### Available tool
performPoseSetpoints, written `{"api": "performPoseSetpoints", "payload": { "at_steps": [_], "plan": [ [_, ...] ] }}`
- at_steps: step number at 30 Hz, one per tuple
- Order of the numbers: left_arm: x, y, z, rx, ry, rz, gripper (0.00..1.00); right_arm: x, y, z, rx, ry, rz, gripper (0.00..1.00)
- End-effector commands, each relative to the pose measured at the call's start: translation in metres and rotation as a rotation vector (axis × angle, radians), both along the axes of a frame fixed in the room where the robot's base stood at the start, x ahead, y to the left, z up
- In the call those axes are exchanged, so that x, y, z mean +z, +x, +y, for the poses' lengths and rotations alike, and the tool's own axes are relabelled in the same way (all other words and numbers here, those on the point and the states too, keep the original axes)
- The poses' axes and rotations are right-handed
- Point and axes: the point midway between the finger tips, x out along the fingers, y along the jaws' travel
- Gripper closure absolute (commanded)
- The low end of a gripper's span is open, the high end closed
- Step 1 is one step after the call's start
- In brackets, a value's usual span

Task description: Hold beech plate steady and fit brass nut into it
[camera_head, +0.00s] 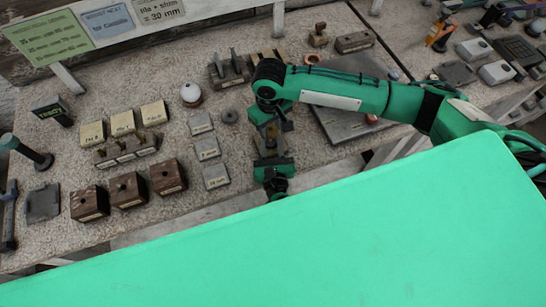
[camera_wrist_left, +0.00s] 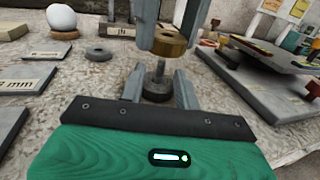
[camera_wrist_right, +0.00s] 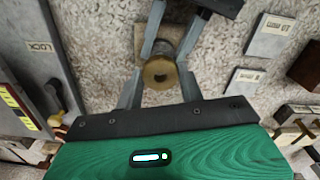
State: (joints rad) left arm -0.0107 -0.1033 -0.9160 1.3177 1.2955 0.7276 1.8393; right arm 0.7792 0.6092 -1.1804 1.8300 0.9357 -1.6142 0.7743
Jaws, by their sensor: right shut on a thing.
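The brass nut (camera_wrist_right: 160,72) is between the fingertips of my right gripper (camera_wrist_right: 158,76), which is shut on it. In the left wrist view the nut (camera_wrist_left: 168,41) hangs above a grey upright stud (camera_wrist_left: 160,70) on a round base, apart from it. The stud stands between the spread fingers of my left gripper (camera_wrist_left: 161,86), which looks open. A beige square, probably the beech plate (camera_wrist_right: 141,42), shows partly behind the nut in the right wrist view; fingers hide much of it. In the head view both grippers meet near the bench's front edge, and small parts there are unclear.
Grey labelled tiles (camera_head: 208,150) and a grey ring (camera_head: 229,116) lie left of the grippers. Several dark wooden blocks (camera_head: 127,190) stand further left. A grey plate (camera_head: 345,122) lies to the right, partly under my right arm. My green body covers the lower head view.

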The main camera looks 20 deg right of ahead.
Motion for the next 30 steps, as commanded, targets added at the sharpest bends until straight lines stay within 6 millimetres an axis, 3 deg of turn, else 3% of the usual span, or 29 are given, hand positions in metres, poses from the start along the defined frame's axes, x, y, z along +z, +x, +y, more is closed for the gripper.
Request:
{"api": "performPoseSetpoints", "payload": {
  "at_steps": [4, 14, 19, 22, 23, 25, 30],
  "plan": [
    [0.0002, 0.0104, -0.0024, 0.0, 0.0, 0.0, 0.68, 0.0004, 0.0002, 0.0002, 0.0, 0.0, -0.001, 0.89],
    [0.0, 0.0125, -0.0029, 0.0, 0.0, 0.001, 0.68, 0.0004, 0.0002, 0.0001, 0.0, 0.0, -0.001, 0.89],
    [0.0, 0.0124, -0.0028, 0.0, 0.0, 0.001, 1.0, 0.0004, 0.0002, 0.0002, 0.0, 0.0, -0.001, 0.89],
    [0.0, 0.0123, -0.0028, 0.0, 0.0, 0.001, 1.0, 0.0004, 0.0002, 0.0002, 0.0, 0.0, -0.001, 0.89],
    [0.0, 0.0123, -0.0028, 0.0, 0.0, 0.001, 0.86, 0.0004, 0.0002, 0.0001, 0.0, 0.0, -0.001, 0.89],
    [0.0, 0.0123, -0.0028, 0.0, 0.0, 0.001, 0.75, 0.0003, 0.0002, 0.0001, 0.0, 0.0, -0.001, 0.89],
    [0.0, 0.0122, -0.0027, 0.0, 0.0, 0.001, 0.75, 0.0003, 0.0002, 0.0001, 0.0, 0.0, -0.001, 0.89]
  ]
}}
